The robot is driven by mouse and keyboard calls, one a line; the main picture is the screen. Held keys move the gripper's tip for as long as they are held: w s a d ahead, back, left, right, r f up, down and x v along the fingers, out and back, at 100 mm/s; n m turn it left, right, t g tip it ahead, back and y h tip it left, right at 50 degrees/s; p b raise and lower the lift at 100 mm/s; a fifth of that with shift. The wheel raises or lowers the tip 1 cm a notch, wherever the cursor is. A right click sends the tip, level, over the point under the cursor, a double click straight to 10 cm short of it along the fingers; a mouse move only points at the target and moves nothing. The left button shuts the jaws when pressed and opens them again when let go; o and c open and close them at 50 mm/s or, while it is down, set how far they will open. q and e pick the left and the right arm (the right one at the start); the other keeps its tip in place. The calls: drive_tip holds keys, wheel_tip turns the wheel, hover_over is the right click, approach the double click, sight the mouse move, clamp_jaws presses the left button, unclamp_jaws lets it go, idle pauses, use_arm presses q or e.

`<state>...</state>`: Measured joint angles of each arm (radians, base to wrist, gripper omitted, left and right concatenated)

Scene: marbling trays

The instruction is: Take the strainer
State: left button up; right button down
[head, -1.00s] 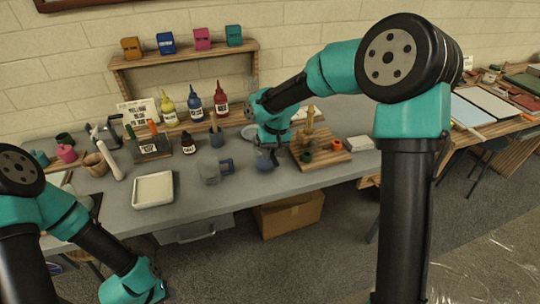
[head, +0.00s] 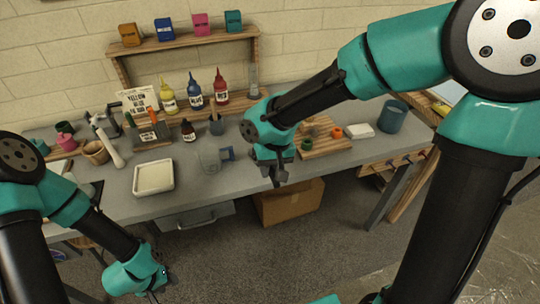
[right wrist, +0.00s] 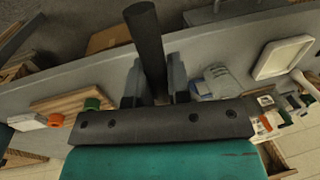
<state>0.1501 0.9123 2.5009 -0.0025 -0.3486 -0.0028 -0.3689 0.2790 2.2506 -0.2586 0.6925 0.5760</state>
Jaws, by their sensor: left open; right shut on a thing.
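My right gripper (head: 278,175) is over the table's front edge in the head view, in front of the wooden board. In the right wrist view its jaws (right wrist: 155,90) are shut on a dark rod (right wrist: 145,35). The rod sticks out past the jaws; I cannot tell whether it is the strainer's handle, and no strainer bowl can be made out. My left gripper (head: 160,284) is open and empty, low at the left in front of the table.
The wooden board (head: 326,151) with small cups is behind my right gripper. A blue-grey pot (head: 392,116) stands at the right end. Bottles line the back.

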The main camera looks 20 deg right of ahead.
drive_tip(key=shift+s+a, duration=0.15)
drive_tip(key=shift+s, duration=0.35)
